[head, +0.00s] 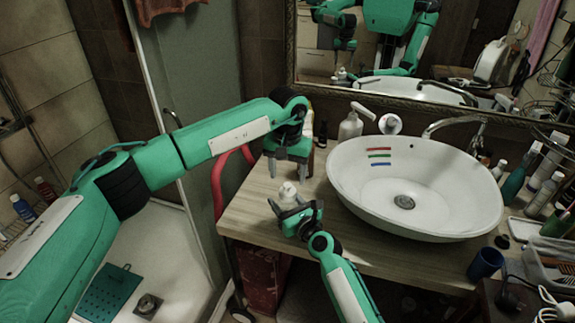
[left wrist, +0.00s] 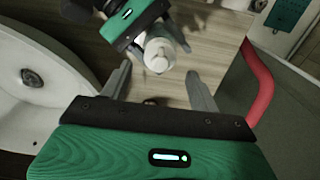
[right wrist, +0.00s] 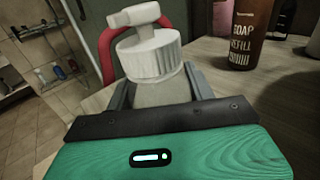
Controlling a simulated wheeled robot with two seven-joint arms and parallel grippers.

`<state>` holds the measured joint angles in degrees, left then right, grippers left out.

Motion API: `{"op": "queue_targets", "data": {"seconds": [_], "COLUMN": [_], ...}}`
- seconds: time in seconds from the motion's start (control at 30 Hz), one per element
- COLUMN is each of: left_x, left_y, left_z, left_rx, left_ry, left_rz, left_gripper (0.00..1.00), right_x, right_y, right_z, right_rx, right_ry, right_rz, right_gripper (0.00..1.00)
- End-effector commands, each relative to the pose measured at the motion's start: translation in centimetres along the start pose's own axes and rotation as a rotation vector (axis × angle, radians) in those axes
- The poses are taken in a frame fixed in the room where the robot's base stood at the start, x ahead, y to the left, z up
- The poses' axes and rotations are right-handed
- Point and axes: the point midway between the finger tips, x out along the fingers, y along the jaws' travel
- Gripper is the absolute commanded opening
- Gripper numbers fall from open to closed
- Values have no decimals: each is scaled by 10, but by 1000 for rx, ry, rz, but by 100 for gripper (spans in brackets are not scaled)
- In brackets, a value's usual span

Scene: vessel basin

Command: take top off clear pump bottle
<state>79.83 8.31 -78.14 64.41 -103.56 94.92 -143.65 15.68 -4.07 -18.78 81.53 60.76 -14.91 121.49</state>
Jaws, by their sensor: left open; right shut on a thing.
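The clear pump bottle (right wrist: 160,92) has a white ribbed collar and pump top (right wrist: 148,50), which is still on it. My right gripper (head: 291,208) is shut on the bottle's body, one finger on each side. In the head view the bottle's white top (head: 288,191) shows above the right gripper, at the counter's front left. My left gripper (head: 289,170) is open and empty, pointing down above and behind the bottle. In the left wrist view the pump top (left wrist: 160,55) lies beyond the open left fingers (left wrist: 160,85), apart from them. The bottle's base is hidden.
The white basin (head: 440,215) stands right of the bottle on the wooden counter (head: 262,222). Another pump bottle (head: 350,125) stands behind, near the mirror. A brown soap refill bottle (right wrist: 250,30) is on the counter. A red curved tube (head: 218,185) runs along the counter's left edge.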

Motion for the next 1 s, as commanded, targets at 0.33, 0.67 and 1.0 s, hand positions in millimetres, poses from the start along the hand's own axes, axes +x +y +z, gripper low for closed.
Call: {"op": "queue_targets", "data": {"seconds": [0.33,0.67,1.0], "left_x": [48,55,55], "left_y": [0,0,0], "left_z": [0,0,0], "left_rx": [-2,-2,-2], "left_ry": [-1,0,0], "left_rz": [0,-1,-1], "left_gripper": [62,62,16], "right_x": [0,0,0], "right_y": [0,0,0], "right_z": [0,0,0], "right_rx": [0,0,0], "right_ry": [0,0,0], "right_rz": [0,0,0], "right_gripper": [0,0,0]}}
